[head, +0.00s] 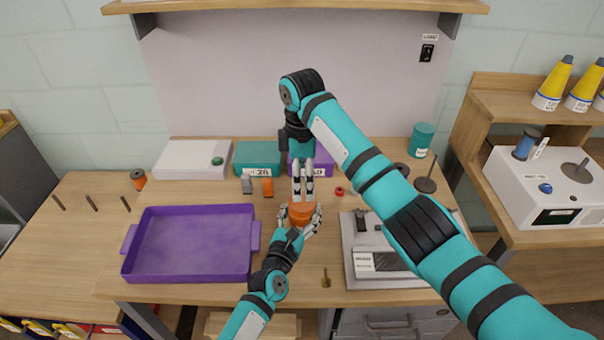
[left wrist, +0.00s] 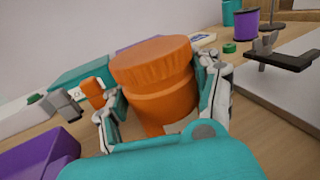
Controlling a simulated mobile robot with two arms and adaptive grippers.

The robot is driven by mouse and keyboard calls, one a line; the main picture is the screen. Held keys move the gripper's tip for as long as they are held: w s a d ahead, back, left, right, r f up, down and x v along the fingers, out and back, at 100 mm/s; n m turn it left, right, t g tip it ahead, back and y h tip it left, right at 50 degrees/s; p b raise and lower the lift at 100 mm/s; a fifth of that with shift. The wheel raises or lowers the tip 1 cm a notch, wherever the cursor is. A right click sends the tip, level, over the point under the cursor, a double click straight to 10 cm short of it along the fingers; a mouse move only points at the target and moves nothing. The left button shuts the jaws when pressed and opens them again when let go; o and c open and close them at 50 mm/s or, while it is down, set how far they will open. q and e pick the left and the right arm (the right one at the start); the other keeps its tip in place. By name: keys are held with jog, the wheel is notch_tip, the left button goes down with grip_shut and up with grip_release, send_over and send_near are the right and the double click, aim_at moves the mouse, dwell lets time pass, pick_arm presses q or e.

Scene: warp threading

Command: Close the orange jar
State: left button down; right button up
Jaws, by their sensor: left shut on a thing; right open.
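The orange jar (head: 300,215) is upright on the table in the middle of the head view. In the left wrist view the jar body (left wrist: 166,112) has a wider ridged orange lid (left wrist: 152,62) on top; I cannot tell whether it is tightened. My left gripper (head: 299,219) is shut around the jar from the front, one finger on each side, as the left wrist view also shows (left wrist: 160,115). My right gripper (head: 303,197) points down just above and behind the jar, open, its fingers fairly close together. Whether it touches the lid is hidden.
A purple tray (head: 127,262) lies left. A grey board (head: 405,283) with fixtures lies right of the jar. Small orange (head: 268,188) and grey (head: 247,184) pieces, a red ring (head: 339,191) and a brass piece (head: 326,279) lie nearby. Teal (head: 257,157) and purple boxes stand behind.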

aim_at(302, 202)
jog(key=n, duration=0.7)
jog(key=shift+r+n, duration=0.2)
jog(key=shift+n, duration=0.1)
jog(key=n, duration=0.5)
jog(key=shift+r, duration=0.1)
jog(key=shift+f, duration=4.05)
jog(key=shift+c, duration=0.3)
jog(key=c, duration=1.2)
jog(key=m, duration=0.3)
